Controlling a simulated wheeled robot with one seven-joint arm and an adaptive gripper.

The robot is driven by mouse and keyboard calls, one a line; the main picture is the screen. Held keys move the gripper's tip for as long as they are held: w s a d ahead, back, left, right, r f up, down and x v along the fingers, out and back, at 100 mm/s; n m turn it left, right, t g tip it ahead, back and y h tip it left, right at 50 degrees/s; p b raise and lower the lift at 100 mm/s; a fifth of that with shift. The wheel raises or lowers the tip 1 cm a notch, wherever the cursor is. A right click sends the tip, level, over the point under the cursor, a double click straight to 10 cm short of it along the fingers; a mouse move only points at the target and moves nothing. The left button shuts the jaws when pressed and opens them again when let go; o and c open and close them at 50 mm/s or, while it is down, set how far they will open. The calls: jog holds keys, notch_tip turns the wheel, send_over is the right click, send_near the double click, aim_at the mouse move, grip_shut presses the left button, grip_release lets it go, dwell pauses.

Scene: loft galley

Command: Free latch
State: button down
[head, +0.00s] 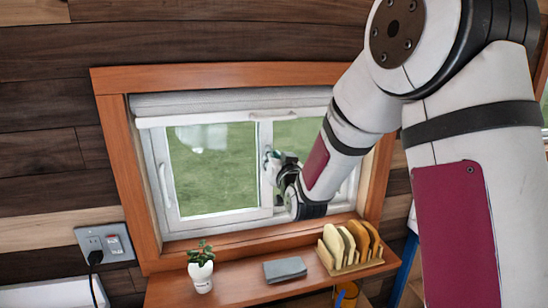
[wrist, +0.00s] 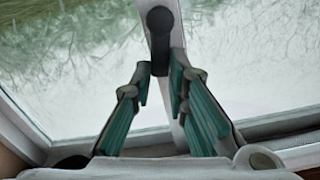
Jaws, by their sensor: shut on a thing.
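The window (head: 212,170) has a white frame and is set in an orange-brown wooden surround. A dark latch with a round top (wrist: 160,22) sits on its pale middle upright (wrist: 178,60) in the wrist view, and its short handle points down. My gripper (head: 274,162) is at the middle upright in the head view, where it hides the latch. In the wrist view my gripper (wrist: 160,82) has its teal-padded fingers on both sides of the handle's lower end, shut on it. The fingertips cover part of the handle's end.
Below the window, a wooden shelf (head: 232,286) holds a potted plant (head: 201,268), a grey block (head: 285,269) and a rack of rounded slices (head: 350,243). An outlet with a plug (head: 104,243) is on the left wall. A roller blind (head: 190,104) hangs at the window top.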

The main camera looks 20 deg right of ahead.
jog(key=shift+a+n+b, duration=0.15)
jog(key=shift+a+n, duration=0.15)
jog(key=shift+n, duration=0.4)
jog(key=shift+a+n+b, duration=0.15)
jog(key=shift+a+n, duration=0.1)
jog(key=shift+n, duration=0.45)
jog(key=c, duration=1.6)
grip_release()
jog(key=shift+o, duration=0.2)
jog(key=shift+s, duration=0.1)
jog(key=s, duration=0.7)
jog(key=shift+s, duration=0.15)
jog(key=shift+r, duration=0.1)
